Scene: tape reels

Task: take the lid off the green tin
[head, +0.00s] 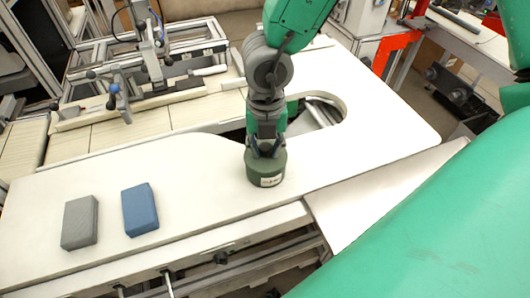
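The green tin (266,174) is dark green, round, with a small white label on its front. It stands upright on the white table near its front edge, right of centre in the head view. My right gripper (265,152) points straight down at the top of the tin, its fingertips at the lid. The gripper hides most of the lid, so I cannot tell whether the fingers grip it or only sit close to it. The lid appears to be on the tin. My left gripper is not in view.
A grey block (80,222) and a blue block (140,209) lie on the white table (200,170) to the left. A cutout (322,112) with a rounded end opens behind the tin. The table between the blue block and the tin is clear.

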